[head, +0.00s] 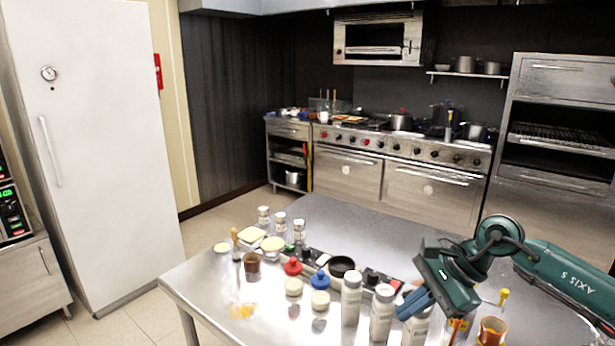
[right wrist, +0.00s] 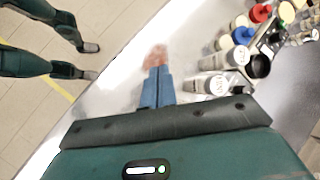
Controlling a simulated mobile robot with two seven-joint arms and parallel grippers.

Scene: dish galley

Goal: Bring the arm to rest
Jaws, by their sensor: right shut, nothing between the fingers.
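My right arm (head: 565,275) reaches in from the right in the head view, over the steel table (head: 355,215). My right gripper (head: 408,309) has blue fingers pressed together, pointing down and left, with nothing held. The fingers also show in the right wrist view (right wrist: 156,85), above the pale table top. In the head view they overlap the white bottles, so I cannot tell whether they touch one. My left gripper is in neither view.
White bottles (head: 382,314) stand at the table's front edge. A black bowl (head: 342,265), a red-topped jar (head: 292,267), a blue-topped jar (head: 320,280) and an orange-brown cup (head: 491,332) are nearby. The table's back middle is bare. Stoves (head: 345,172) stand beyond.

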